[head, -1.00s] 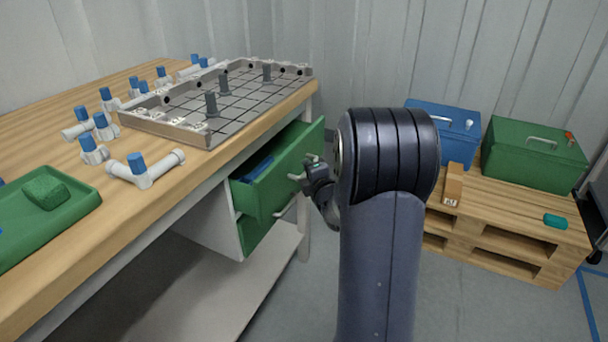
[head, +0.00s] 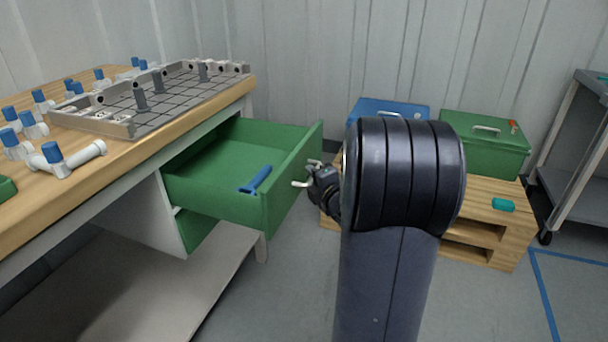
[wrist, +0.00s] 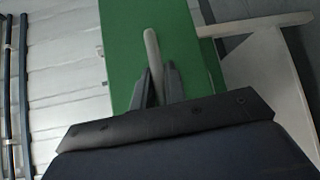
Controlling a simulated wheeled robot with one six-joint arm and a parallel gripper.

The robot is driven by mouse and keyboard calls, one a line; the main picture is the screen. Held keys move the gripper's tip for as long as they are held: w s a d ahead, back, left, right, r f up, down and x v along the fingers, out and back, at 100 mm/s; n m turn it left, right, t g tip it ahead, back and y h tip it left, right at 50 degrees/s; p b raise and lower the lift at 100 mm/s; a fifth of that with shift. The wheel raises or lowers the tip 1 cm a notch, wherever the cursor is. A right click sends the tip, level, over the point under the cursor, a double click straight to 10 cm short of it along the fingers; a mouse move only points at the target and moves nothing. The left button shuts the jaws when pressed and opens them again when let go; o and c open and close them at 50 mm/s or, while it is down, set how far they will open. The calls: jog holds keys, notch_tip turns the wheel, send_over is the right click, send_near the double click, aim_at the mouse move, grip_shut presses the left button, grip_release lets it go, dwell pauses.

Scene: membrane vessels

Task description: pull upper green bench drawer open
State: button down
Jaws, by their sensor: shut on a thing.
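The upper green bench drawer (head: 215,203) is pulled well out from under the wooden bench in the head view, and its inside shows. A blue tool (head: 257,180) lies in it near the front. The drawer's pale bar handle (head: 302,184) is on its front panel. My gripper (head: 316,178) is at this handle. In the wrist view my gripper (wrist: 156,88) has its two fingers on either side of the pale handle (wrist: 152,52), shut on it, with the green drawer front (wrist: 120,45) behind. My arm hides part of the scene right of the handle.
A lower green drawer (head: 198,228) sits shut below. The bench top (head: 215,112) holds a grey gridded tray (head: 165,118) and several white fittings with blue caps. A pallet (head: 500,225) with blue (head: 400,108) and green (head: 485,150) boxes stands behind my arm. A grey cart (head: 590,180) is at far right.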

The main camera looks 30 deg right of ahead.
jog(key=shift+s+d, duration=0.1)
jog(key=c, duration=1.5)
grip_release()
jog(key=shift+o, duration=0.2)
jog(key=s+a+r+p, duration=0.1)
jog(key=s+p, duration=0.1)
jog(key=s, duration=0.8)
jog(key=shift+s+a+r, duration=0.2)
jog(key=shift+s, duration=0.1)
jog(key=shift+w, duration=0.15)
jog(key=w, duration=0.3)
jog(key=w+f+b, duration=0.1)
jog(key=w, duration=0.2)
jog(key=w+d+b, duration=0.1)
jog(key=w, duration=0.2)
jog(key=shift+w+d+f, duration=0.1)
jog(key=shift+w+f, duration=0.15)
jog(key=shift+w, duration=0.6)
jog(key=shift+r, duration=0.1)
